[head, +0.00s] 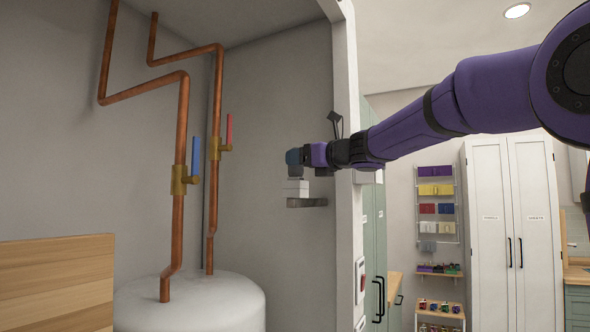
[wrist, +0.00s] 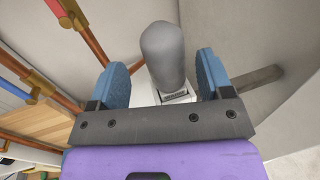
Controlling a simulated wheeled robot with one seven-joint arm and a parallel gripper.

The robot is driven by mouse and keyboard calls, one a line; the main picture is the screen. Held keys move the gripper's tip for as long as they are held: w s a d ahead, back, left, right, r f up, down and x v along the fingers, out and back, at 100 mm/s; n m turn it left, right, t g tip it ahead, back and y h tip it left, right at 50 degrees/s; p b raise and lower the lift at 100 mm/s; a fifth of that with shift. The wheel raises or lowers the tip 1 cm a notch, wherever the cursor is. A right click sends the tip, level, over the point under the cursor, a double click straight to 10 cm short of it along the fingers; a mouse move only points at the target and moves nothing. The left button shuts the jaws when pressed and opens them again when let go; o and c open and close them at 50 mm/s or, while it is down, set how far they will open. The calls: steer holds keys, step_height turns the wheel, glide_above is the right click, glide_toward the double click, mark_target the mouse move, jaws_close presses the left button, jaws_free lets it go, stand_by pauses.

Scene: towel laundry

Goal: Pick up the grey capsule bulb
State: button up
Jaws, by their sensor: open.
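The grey capsule bulb (wrist: 163,52) shows in the wrist view as a smooth rounded cylinder. It stands out from a white block-like base (wrist: 178,97) with a small dark label. My gripper (wrist: 163,75) is open, with one blue finger on each side of the bulb and gaps visible between the fingers and the bulb. In the head view my gripper (head: 293,157) is at the cabinet's right inner wall, just above the white base (head: 296,187). The bulb cannot be made out clearly in the head view, where the gripper hides that spot.
A grey bracket (head: 306,202) juts from the wall below the base. A white tank (head: 190,303) with copper pipes (head: 181,125), a blue valve handle (head: 196,155) and a red one (head: 229,129) stands to the left. The cabinet's front edge (head: 347,150) is close beside my arm.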

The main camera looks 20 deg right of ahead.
steer(key=x, duration=0.5)
steer(key=shift+w+d+f, duration=0.15)
steer(key=shift+d, duration=0.05)
steer(key=c, duration=1)
